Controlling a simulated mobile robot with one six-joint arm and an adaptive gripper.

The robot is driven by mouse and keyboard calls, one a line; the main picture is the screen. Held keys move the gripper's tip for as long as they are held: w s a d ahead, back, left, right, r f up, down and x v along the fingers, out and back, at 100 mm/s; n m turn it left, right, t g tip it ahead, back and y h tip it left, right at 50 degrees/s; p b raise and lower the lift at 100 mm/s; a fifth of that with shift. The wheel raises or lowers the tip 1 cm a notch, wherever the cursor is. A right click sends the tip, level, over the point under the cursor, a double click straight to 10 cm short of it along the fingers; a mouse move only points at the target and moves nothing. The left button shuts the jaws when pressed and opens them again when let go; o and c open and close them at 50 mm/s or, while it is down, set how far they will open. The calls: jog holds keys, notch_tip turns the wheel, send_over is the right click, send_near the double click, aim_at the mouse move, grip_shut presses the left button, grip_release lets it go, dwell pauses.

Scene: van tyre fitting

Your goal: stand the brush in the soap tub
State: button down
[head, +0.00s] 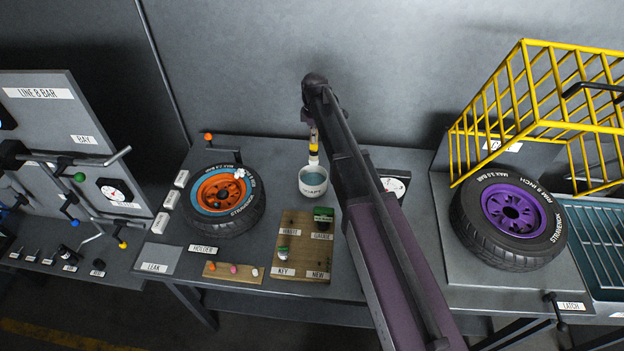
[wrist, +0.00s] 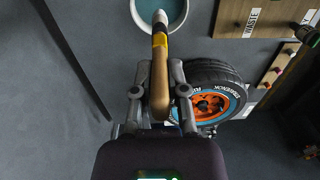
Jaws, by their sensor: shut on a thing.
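The soap tub (head: 312,187) is a white round cup labelled SOAPY with blue-green liquid, standing on the bench behind the wooden board. The tub (wrist: 143,15) also shows at the top of the wrist view. The brush (head: 314,150) has a wooden handle, a yellow and black band and a pale tip. My gripper (wrist: 160,98) is shut on the brush handle (wrist: 159,72). The brush hangs roughly upright, tip down, above the tub's back rim. I cannot tell whether the tip is inside the rim.
A tyre with an orange rim (head: 222,190) lies left of the tub. A wooden board (head: 300,255) with labelled places is in front. A gauge (head: 396,185) lies to the right, partly behind my arm. A purple-rimmed tyre (head: 512,212) and yellow cage (head: 540,95) stand farther right.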

aim_at(314, 151)
jog(key=shift+f+b, duration=3.1)
jog(key=shift+f, duration=0.1)
jog(key=shift+f+b, duration=1.85)
jog(key=shift+b, duration=0.05)
jog(key=shift+a+f, duration=0.1)
jog(key=shift+f, duration=0.05)
jog(key=c, duration=0.7)
grip_release()
jog(key=shift+o, duration=0.2)
notch_tip(314, 151, up, 12)
jog(key=p, duration=1.2)
jog(key=shift+r, duration=0.2)
